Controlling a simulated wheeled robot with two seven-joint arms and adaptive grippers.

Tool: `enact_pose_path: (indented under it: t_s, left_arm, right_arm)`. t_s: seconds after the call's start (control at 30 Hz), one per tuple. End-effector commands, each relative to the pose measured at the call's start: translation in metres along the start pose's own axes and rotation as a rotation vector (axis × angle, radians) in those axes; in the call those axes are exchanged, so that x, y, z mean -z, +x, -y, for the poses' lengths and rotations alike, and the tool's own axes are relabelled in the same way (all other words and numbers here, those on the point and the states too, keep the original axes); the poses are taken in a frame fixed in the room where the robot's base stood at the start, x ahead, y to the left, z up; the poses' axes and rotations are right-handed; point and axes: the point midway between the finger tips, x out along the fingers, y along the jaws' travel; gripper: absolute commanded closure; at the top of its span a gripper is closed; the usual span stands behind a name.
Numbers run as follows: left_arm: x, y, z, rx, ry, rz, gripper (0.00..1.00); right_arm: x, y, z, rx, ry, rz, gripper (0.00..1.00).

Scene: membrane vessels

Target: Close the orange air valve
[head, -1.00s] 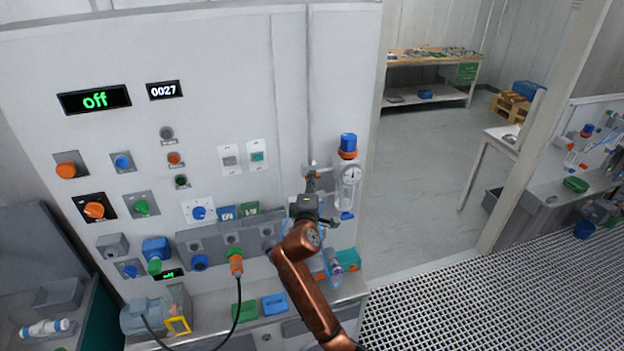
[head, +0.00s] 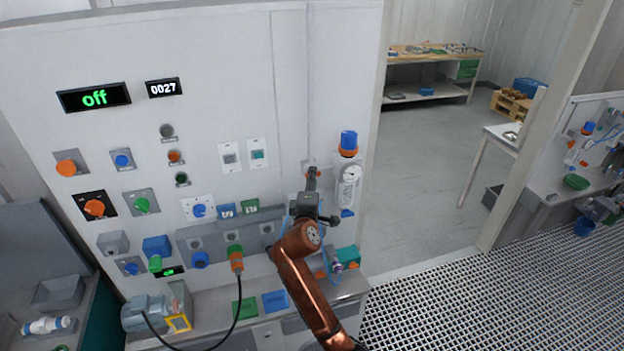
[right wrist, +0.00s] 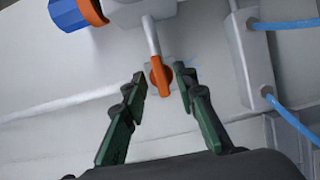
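The orange air valve (right wrist: 160,76) has a small orange handle on a pale stem in the right wrist view. The stem runs up to a white fitting (right wrist: 140,10). My right gripper (right wrist: 160,80) is open, with one dark green fingertip left of the handle and one right of it. Gaps show on both sides, and it holds nothing. I cannot tell whether the tips reach the handle's depth. In the head view my right gripper (head: 312,184) is at the wall panel, left of the white gauge unit (head: 348,185), and largely hides the valve. My left gripper is not in view.
A blue knob with an orange ring (right wrist: 80,14) sits upper left of the valve. A white block (right wrist: 248,55) with blue hoses (right wrist: 292,122) stands close to the right finger. Knobs and sockets cover the panel (head: 220,60) to the left. Open floor lies right of the panel.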

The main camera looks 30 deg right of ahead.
Motion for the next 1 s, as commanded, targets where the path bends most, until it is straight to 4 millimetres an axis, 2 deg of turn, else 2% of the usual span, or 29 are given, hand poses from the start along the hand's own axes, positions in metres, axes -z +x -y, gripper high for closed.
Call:
enact_pose_path:
  t_s: [0.17, 0.4, 0.53, 0.7, 1.0]
  left_arm:
    - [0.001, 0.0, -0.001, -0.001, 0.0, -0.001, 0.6]
    - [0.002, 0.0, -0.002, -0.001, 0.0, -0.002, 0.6]
    - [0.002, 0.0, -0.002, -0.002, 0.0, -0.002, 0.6]
    - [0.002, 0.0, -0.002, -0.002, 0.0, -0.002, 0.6]
    - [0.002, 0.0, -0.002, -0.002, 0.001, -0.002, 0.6]
  right_arm:
    - [0.0, -0.028, 0.001, 0.001, 0.002, -0.001, 0.73]
    - [0.0, -0.078, 0.001, 0.001, 0.002, -0.002, 0.73]
    - [0.0, -0.098, 0.001, 0.001, 0.003, -0.001, 0.73]
    - [0.0, -0.112, 0.0, -0.001, 0.001, -0.001, 0.73]
    - [0.0, -0.115, 0.0, -0.001, 0.001, 0.0, 0.73]
